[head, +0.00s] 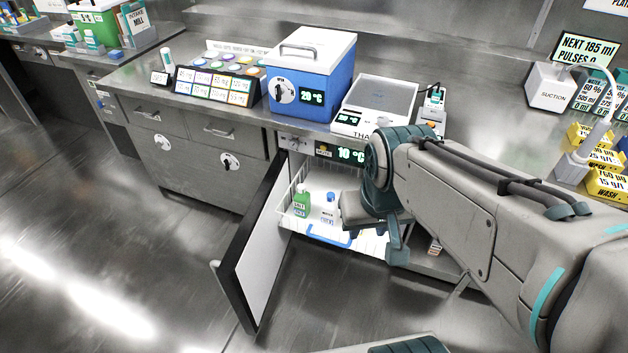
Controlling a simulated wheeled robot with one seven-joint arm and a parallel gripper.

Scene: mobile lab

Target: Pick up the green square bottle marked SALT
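A green square bottle (302,203) stands upright in a white wire basket (285,212) inside the open lit cabinet under the bench. Its white label is small, and its lettering is hard to read but looks like SALT. A white bottle with a blue cap (330,207) stands just to its right. My gripper (370,218) is at the cabinet opening, to the right of both bottles and apart from the green one. My own wrist hides much of it, so its fingers cannot be made out clearly.
The dark-edged cabinet door (262,240) stands open to the left of the opening. A blue handle (329,237) is at the basket's front. The bench above carries a blue box (312,85) showing 20 °C and a flat instrument (374,103). The floor at left is clear.

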